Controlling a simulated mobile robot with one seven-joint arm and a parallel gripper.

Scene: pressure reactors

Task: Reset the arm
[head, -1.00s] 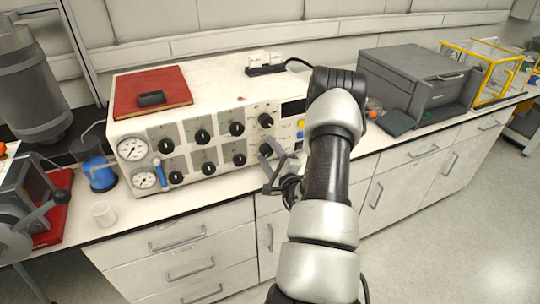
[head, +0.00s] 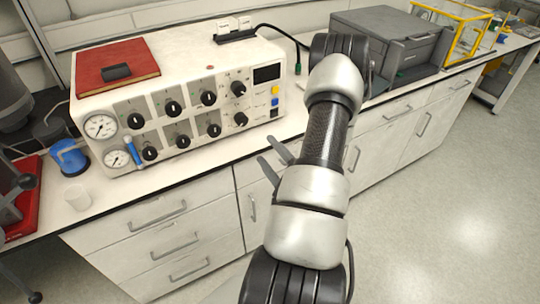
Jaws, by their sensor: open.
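My arm rises from the bottom centre of the head view and folds over at an elbow in front of the bench. My gripper (head: 271,154) shows partly beside the arm, its two grey fingers apart and pointing up and left. It is open, and I see nothing between the fingers. The rest of the gripper is hidden behind my arm. It appears in front of the bench edge, below the right end of the white control box (head: 180,95), apart from its knobs.
A red book (head: 117,66) lies on the control box. A dark grey machine (head: 385,40) and a yellow-framed case (head: 455,30) stand at back right. The floor (head: 440,220) at right is clear.

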